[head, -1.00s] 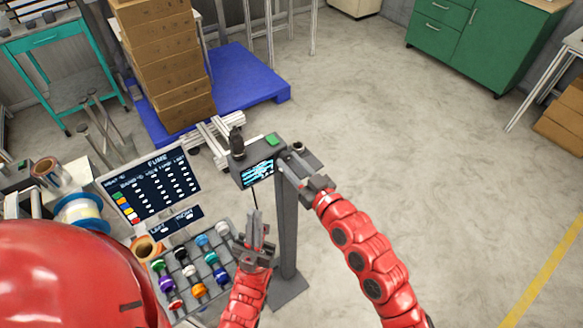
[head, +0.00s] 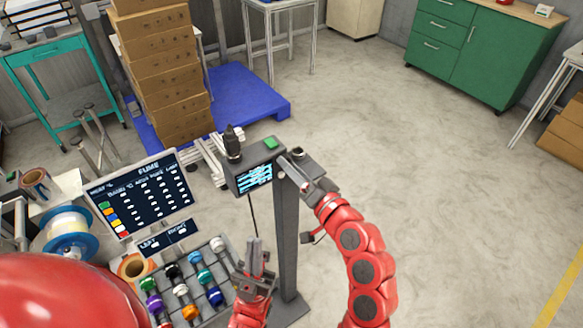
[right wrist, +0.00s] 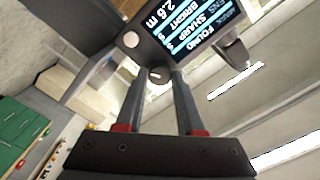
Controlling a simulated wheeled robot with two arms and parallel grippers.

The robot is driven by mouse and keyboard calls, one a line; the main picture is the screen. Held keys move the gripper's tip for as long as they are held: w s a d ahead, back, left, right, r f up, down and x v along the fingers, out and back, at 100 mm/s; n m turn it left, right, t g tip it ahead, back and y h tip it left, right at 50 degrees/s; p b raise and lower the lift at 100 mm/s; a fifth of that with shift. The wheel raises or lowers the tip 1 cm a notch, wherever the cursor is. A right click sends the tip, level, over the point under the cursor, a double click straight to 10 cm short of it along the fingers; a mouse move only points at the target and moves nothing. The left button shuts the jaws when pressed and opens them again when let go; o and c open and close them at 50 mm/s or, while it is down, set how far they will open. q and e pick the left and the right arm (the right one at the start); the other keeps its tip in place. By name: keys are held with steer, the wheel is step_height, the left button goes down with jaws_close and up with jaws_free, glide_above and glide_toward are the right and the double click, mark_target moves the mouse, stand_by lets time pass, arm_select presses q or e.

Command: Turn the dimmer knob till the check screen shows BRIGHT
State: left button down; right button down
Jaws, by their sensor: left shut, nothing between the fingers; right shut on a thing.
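The check screen (head: 254,179) is lit on a dark box on top of a grey post. The right wrist view shows it close up (right wrist: 207,30), tilted, with lines that seem to read FOUND, SHARP, BRIGHT and 2.6 m. My right gripper (head: 305,176) is at the box's right side. In the right wrist view its fingers (right wrist: 160,78) are shut on a small round pale knob (right wrist: 158,74), seemingly the dimmer knob; a second pale knob (right wrist: 131,39) sits beside it, untouched. My left gripper (head: 254,258) is shut and empty, below the box.
A FUME board (head: 148,193) and a rack of coloured reels (head: 182,291) stand at the lower left. A green button (head: 271,142) is on the box top. Stacked cartons (head: 165,75) stand on a blue pallet (head: 240,85) behind. The floor at right is clear.

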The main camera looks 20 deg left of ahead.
steer(key=m+p, duration=0.1)
steer(key=m, duration=0.3)
steer(key=shift+m, duration=0.3)
stand_by(0.5)
steer(key=c, duration=0.5)
jaws_free()
steer(key=shift+p+v, duration=2.85)
steer(key=shift+v, duration=5.85)
